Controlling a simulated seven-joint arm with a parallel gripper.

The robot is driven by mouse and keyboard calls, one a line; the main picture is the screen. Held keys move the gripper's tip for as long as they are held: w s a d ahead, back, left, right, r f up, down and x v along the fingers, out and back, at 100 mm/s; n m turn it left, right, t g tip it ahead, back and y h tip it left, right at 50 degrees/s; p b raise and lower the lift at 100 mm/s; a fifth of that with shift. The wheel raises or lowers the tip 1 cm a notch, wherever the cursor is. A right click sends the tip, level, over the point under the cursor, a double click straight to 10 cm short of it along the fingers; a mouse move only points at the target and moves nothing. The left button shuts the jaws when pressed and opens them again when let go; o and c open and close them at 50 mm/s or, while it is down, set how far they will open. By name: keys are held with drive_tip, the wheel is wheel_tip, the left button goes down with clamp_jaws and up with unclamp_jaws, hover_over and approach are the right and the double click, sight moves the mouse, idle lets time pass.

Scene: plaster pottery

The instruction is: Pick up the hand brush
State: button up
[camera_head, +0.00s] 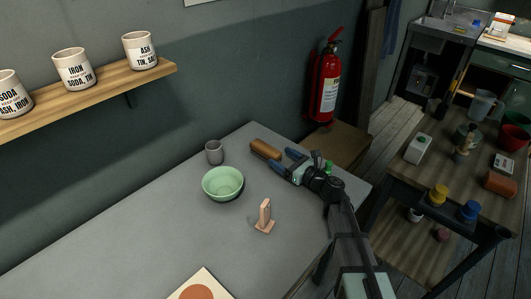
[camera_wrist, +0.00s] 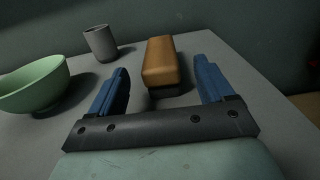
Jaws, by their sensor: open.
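The hand brush (camera_head: 265,149) lies on the grey table (camera_head: 130,243) near its far edge. It has a brown, rounded block-like body. In the wrist view the brush (camera_wrist: 161,62) is ahead of my gripper, its near end close to the level of the fingertips and between their lines. My gripper (camera_head: 292,160) has blue fingers and sits low over the table, to the right of the brush. In the wrist view my gripper (camera_wrist: 160,72) is open, with nothing held. Whether the fingers overlap the brush's near end is hard to tell.
A green bowl (camera_head: 223,183) and a grey cup (camera_head: 214,152) stand left of the brush. A pinkish stand-like piece (camera_head: 265,216) is nearer the front. A red fire extinguisher (camera_head: 324,82) hangs on the wall behind.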

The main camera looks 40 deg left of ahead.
sight(271, 150)
drive_tip(key=shift+a, duration=3.1)
drive_tip(key=shift+c, duration=0.3)
drive_tip(key=c, duration=1)
